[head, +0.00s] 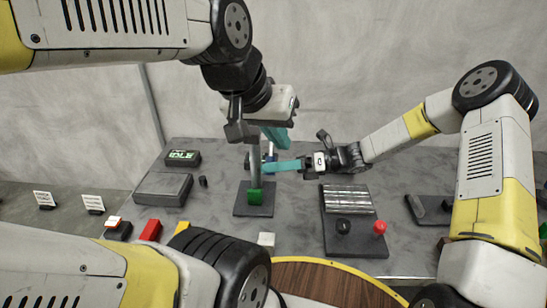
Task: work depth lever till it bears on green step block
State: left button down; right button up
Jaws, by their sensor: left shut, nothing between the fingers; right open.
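A small green block (255,196), which looks like the step block, sits on a dark square base plate (246,211). A slim grey upright bar (255,172), probably the depth lever, stands directly above the green block; I cannot tell whether they touch. My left gripper (277,137) is shut and empty, its teal fingers pointing down just right of the bar's top. My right gripper (279,166) is open, its teal fingers pointing left towards the bar, below my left gripper. The fingers hide parts around the bar, and contact with it is unclear.
A display reading IDLE (183,158) and a grey box (163,188) stand left. A panel with a red knob (380,227) and metal bars (347,199) is at right. A red block (150,230) and a white cube (266,240) lie nearer. A round wooden top (325,283) is in front.

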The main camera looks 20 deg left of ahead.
jog(key=x, duration=0.3)
jog(key=shift+s+a, duration=0.2)
jog(key=shift+a, duration=0.15)
grip_shut()
dwell(1.2)
